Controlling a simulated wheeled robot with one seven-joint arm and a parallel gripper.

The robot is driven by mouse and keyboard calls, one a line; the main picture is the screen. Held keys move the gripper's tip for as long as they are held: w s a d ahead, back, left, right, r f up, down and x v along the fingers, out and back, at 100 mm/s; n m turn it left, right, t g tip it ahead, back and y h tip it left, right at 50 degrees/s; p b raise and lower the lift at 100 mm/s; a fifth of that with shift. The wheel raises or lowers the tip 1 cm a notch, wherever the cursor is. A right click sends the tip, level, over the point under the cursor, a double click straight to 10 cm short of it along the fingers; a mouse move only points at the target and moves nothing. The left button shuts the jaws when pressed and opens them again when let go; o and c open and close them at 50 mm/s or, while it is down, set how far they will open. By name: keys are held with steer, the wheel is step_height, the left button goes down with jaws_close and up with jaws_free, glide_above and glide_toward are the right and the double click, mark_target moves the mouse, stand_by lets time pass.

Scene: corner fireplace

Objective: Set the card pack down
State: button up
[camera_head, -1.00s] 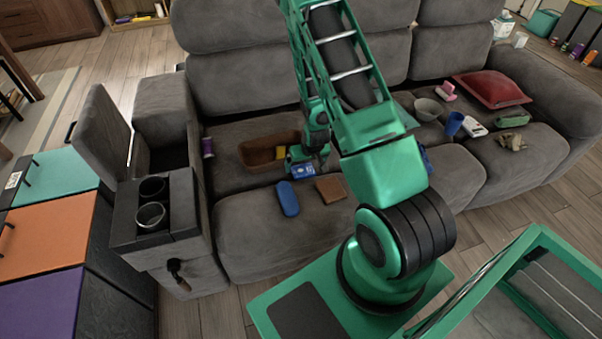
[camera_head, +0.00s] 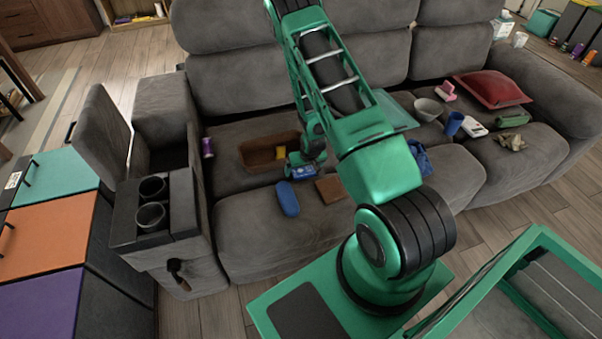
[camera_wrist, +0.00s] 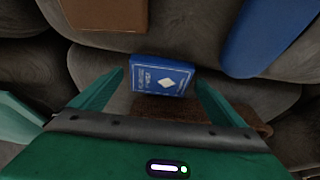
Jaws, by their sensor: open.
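The card pack (camera_wrist: 161,76) is a blue box with white print and a white diamond. In the wrist view it lies on the grey sofa seat, between the fingertips of my gripper (camera_wrist: 160,82). The green fingers are open, one on each side of it, with visible gaps. In the head view, the blue pack (camera_head: 304,173) shows just below my gripper (camera_head: 302,159), on the left part of the sofa (camera_head: 245,225). My wrist partly covers that area.
A brown wallet-like square (camera_head: 330,189) and a long blue case (camera_head: 287,198) lie close in front of the pack. A brown open box (camera_head: 257,154) with a yellow item (camera_head: 282,153) is behind left. A purple can (camera_head: 207,147) stands farther left.

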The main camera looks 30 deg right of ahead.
steer(key=shift+c, duration=0.4)
steer(key=c, duration=1.2)
steer(key=shift+r, duration=0.1)
